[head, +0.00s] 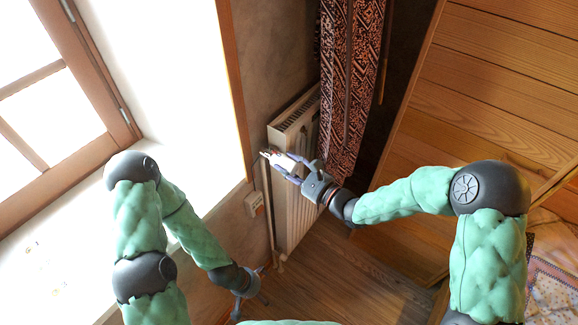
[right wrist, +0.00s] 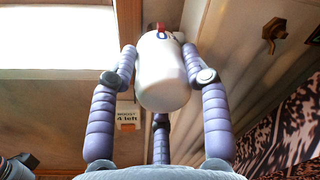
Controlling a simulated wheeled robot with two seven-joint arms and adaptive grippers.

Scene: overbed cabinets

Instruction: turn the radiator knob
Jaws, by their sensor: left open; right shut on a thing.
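The radiator knob (right wrist: 160,75) is a white rounded cylinder with a red and blue mark at its far end. In the right wrist view it sits between the purple fingers of my right gripper (right wrist: 163,70), which is shut on it. In the head view the white knob (head: 283,162) shows at the left side of the radiator (head: 300,205), with my right gripper (head: 294,170) reaching it from the right. The radiator is white and ribbed, standing against the wall. My left gripper (head: 249,306) hangs low near the floor, open and apart from the radiator.
A patterned dark red curtain (head: 350,80) hangs just right of the radiator. A bright window (head: 50,100) is at the left. A small labelled box (head: 254,203) is on the wall below the sill. Wooden panelling (head: 490,90) is at the right. Wooden floor (head: 340,280) is clear in front.

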